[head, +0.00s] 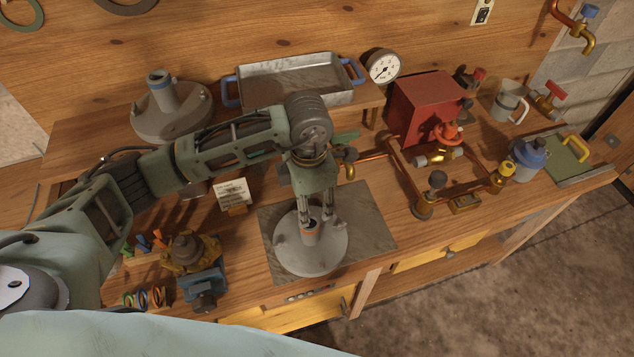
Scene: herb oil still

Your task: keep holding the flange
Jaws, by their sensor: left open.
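A grey round flange (292,256) with bolts on its rim and a short upright neck lies on a dark grey mat (375,240) at the bench's front middle. The neck has a reddish-brown band. My left gripper (314,222) points down over the flange, with its fingers on either side of the neck. The jaws are open, and I cannot tell whether a finger touches the neck. A second, similar grey flange (165,122), with a blue band on its neck, stands at the back left. My right gripper is not in view.
A metal tray with blue handles (296,80) and a pressure gauge (383,67) stand behind. A red box (428,105) and copper piping (455,200) stand right. A blue vise (203,285) is at front left. Drawers (435,255) line the bench front.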

